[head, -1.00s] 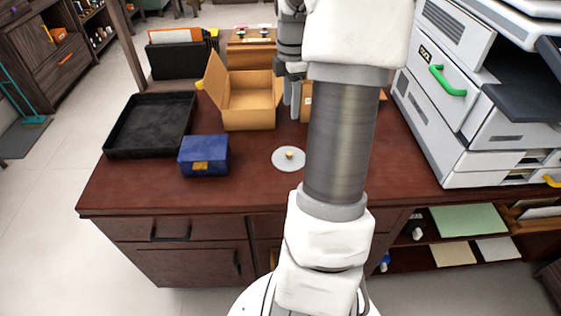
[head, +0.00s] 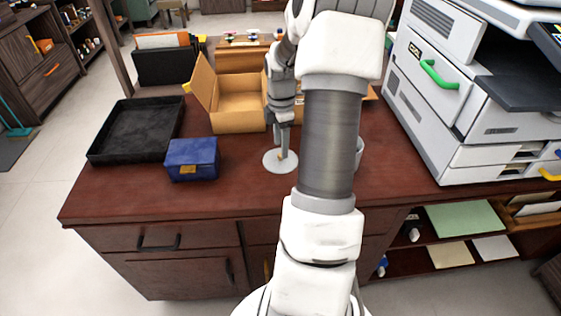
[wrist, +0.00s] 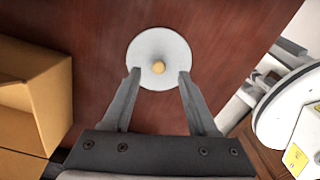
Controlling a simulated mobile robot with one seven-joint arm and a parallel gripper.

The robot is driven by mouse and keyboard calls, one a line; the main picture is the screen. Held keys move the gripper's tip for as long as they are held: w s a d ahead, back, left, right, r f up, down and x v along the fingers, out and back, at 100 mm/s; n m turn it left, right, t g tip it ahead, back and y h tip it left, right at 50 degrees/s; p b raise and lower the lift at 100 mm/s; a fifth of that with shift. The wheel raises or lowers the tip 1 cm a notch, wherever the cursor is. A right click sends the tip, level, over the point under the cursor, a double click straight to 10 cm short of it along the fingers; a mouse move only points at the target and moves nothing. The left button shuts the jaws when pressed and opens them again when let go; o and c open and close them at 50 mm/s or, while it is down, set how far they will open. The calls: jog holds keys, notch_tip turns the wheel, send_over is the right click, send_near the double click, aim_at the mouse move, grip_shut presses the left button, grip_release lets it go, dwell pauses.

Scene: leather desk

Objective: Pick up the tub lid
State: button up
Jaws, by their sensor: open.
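I cannot tell whether the fingertips touch the lid.
A blue box (head: 192,158) sits left of the lid, with a black tray (head: 137,130) beyond it. An open cardboard box (head: 238,103) stands behind. A pale tub (head: 359,153) is partly hidden behind my arm. A printer (head: 455,95) stands at the right.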

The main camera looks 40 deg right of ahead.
aim_at(281, 158)
notch_tip(281, 158, down, 4)
jog(key=shift+d+r+b, duration=0.1)
jog(key=shift+r+b, duration=0.15)
jog(key=shift+b, duration=0.15)
grip_shut()
